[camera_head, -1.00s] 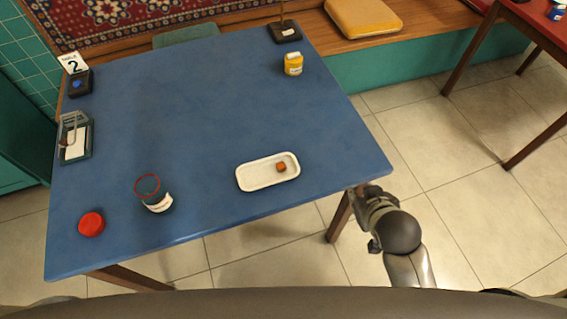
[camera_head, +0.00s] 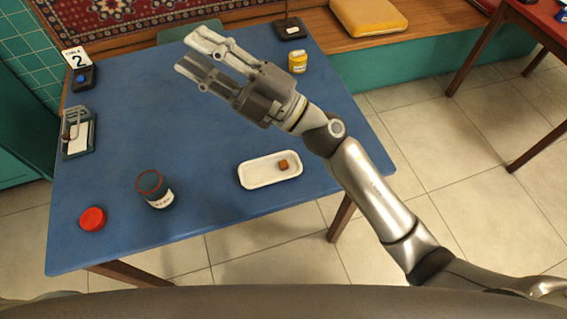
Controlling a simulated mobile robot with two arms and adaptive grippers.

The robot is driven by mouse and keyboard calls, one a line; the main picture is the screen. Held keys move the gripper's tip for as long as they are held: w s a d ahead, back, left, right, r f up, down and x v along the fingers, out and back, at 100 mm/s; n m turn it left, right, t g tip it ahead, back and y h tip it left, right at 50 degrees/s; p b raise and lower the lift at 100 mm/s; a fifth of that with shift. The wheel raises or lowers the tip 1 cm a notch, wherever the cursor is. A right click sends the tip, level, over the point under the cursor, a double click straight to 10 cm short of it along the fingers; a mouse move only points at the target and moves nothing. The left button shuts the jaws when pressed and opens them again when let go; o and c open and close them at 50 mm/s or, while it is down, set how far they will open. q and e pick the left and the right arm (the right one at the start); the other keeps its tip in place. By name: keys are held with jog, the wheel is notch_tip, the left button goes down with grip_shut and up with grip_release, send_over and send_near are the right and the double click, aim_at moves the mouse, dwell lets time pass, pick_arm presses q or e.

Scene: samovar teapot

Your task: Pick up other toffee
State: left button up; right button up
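A small brown toffee cube (camera_head: 284,164) lies in the right part of a white oblong tray (camera_head: 256,176) near the front right of the blue table. My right gripper (camera_head: 193,53) is over the back middle of the table, fingers pointing to the back left. Its two fingers are apart with nothing between them. It is well away from the tray and the toffee. A jar (camera_head: 160,198) with a red rim and white label stands open at the front left; I cannot make out its contents. My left gripper is not in view.
A red lid (camera_head: 92,219) lies left of the jar. A napkin holder (camera_head: 78,138) and a table-number stand (camera_head: 84,78) are at the left edge. A yellow container (camera_head: 297,62) and a dark-based stand (camera_head: 290,29) are at the back right. The table's middle is clear.

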jog(key=s+a+f+n+g+h, duration=0.3)
jog(key=s+a+f+n+g, duration=0.25)
jog(key=n+g, duration=0.3)
jog(key=n+h, duration=0.3)
jog(key=h, duration=1.6)
send_near(283, 163)
notch_tip(283, 163, down, 3)
jog(key=shift+w+t, duration=0.1)
jog(key=shift+t, duration=0.15)
jog(key=f, duration=0.1)
jog(key=f+p, duration=0.1)
jog(key=f, duration=0.2)
jog(key=shift+s+f, duration=0.35)
jog(key=shift+f, duration=0.55)
jog(key=c, duration=0.5)
